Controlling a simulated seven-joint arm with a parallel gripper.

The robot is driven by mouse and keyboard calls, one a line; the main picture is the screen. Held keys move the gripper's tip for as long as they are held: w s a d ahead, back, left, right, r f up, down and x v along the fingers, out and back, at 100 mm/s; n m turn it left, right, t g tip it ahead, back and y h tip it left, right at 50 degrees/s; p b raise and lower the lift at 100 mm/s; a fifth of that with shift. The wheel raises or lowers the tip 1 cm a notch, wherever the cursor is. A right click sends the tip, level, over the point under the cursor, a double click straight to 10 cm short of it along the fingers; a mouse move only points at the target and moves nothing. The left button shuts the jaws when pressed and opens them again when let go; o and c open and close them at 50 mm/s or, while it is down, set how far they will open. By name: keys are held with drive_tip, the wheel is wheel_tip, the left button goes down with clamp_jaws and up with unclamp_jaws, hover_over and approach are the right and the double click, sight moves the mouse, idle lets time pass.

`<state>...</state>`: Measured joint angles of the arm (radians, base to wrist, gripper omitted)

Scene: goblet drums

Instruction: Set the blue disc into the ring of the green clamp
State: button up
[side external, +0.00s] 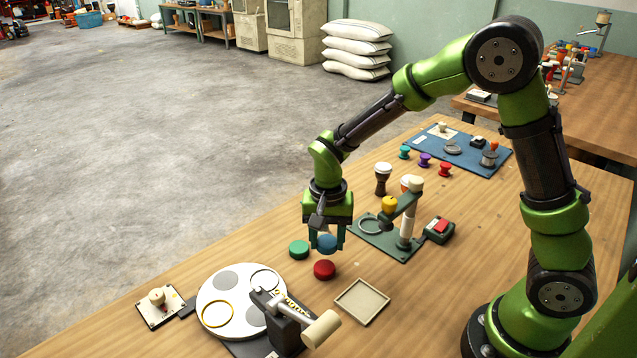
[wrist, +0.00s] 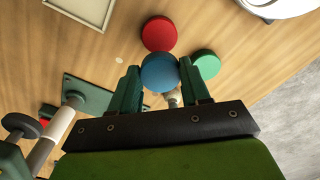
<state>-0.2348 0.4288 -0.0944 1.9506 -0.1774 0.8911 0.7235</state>
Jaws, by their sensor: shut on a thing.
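My gripper (side external: 327,234) is shut on the blue disc (side external: 327,244), holding it above the table beside the red and green discs. The wrist view shows the blue disc (wrist: 159,73) between the two fingertips (wrist: 161,76). The green clamp (side external: 384,243) stands to the right of my gripper, with a green base plate, a pale post and an arm with a yellow knob (side external: 390,204). In the wrist view, part of the clamp's plate (wrist: 88,97) shows at left.
A green disc (side external: 299,249) and a red disc (side external: 324,270) sit close below my gripper. A white round turntable (side external: 208,325) with a press stands at front left. An empty square tray (side external: 362,302) lies in front. Small goblet drums (side external: 383,178) stand behind the clamp.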

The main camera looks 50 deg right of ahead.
drive_tip(key=shift+s+d+n, duration=0.1)
drive_tip(key=shift+s+n, duration=0.2)
drive_tip(key=shift+s, duration=0.45)
drive_tip(key=shift+s+r+n, duration=0.2)
drive_tip(key=shift+s+n, duration=0.1)
drive_tip(key=shift+n, duration=0.3)
drive_tip(key=d+r+n, duration=0.3)
drive_tip(key=r+n, duration=0.1)
drive_tip(key=r, duration=0.5)
drive_tip(key=d+r+n, duration=0.3)
drive_tip(key=r+n, duration=0.1)
drive_tip(key=r, duration=0.5)
drive_tip(key=a+n, duration=0.6)
drive_tip(key=a, duration=1.6)
drive_tip(key=s+a+n, duration=0.2)
drive_tip(key=s+a, duration=0.3)
drive_tip(key=a, duration=0.3)
drive_tip(key=s+a+n, duration=0.2)
drive_tip(key=s+a, duration=0.3)
drive_tip(key=a, duration=0.2)
drive_tip(key=f, duration=2.3)
drive_tip(key=shift+w, duration=0.3)
